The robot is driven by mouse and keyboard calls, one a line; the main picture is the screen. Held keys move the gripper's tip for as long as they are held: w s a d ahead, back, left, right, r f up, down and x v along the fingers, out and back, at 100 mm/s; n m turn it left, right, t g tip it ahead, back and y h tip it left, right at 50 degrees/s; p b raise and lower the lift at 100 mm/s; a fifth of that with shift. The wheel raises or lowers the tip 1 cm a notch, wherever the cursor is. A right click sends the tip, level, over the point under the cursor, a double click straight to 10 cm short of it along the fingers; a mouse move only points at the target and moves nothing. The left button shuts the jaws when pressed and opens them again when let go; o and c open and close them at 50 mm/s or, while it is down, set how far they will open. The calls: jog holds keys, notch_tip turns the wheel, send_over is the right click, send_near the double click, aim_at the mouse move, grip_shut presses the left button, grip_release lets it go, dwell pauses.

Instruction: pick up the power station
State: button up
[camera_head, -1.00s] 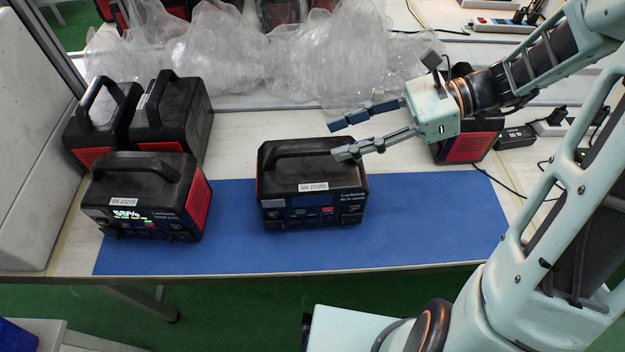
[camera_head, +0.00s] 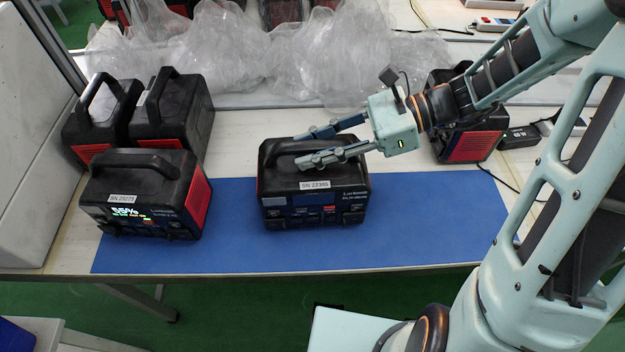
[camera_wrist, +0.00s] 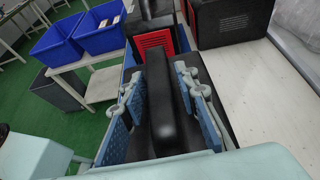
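A black power station (camera_head: 312,207) with an SN 22385-like label stands upright in the middle of the blue mat (camera_head: 420,225). Its top handle runs left to right. My gripper (camera_head: 298,148) reaches in from the right, with one finger in front of the handle and one behind it. In the wrist view the handle (camera_wrist: 165,115) lies between the two open fingers (camera_wrist: 160,98), with gaps visible on both sides. A second power station (camera_head: 145,195), its display lit at 55%, stands on the mat's left end.
Two more power stations (camera_head: 172,110) stand at the back left, and another (camera_head: 470,140) at the right under my arm. Clear plastic wrap (camera_head: 330,60) lies along the back. A black adapter (camera_head: 518,137) and cables lie at the right. Blue bins (camera_wrist: 100,28) show in the wrist view.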

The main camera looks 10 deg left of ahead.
grip_shut()
jog(key=shift+r, duration=0.2)
jog(key=shift+a+r, duration=0.1)
jog(key=shift+r, duration=0.05)
